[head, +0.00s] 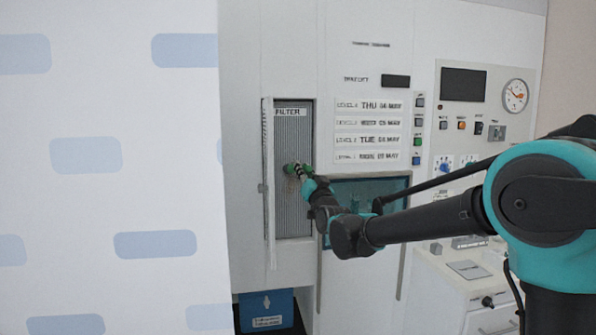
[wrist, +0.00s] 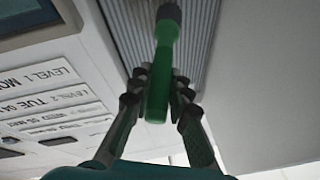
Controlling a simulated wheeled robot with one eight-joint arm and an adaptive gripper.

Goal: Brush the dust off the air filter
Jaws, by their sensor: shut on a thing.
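The air filter (head: 292,210) is a tall grey ribbed panel labelled FILTER, set in a recess of the white cabinet. Its ribs also show in the wrist view (wrist: 203,40). My gripper (head: 301,172) is in front of the middle of the filter. In the wrist view my gripper (wrist: 160,92) is shut on the green handle of a brush (wrist: 158,85). The brush's dark head (wrist: 169,13) points toward the ribs; I cannot tell if it touches them. Dust on the filter is too small to make out.
A narrow white door (head: 268,190) stands open at the filter's left edge. A blue box (head: 266,312) sits below. A teal window (head: 366,190) and a control panel with a gauge (head: 515,96) are to the right. A patterned white panel (head: 110,200) fills the left.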

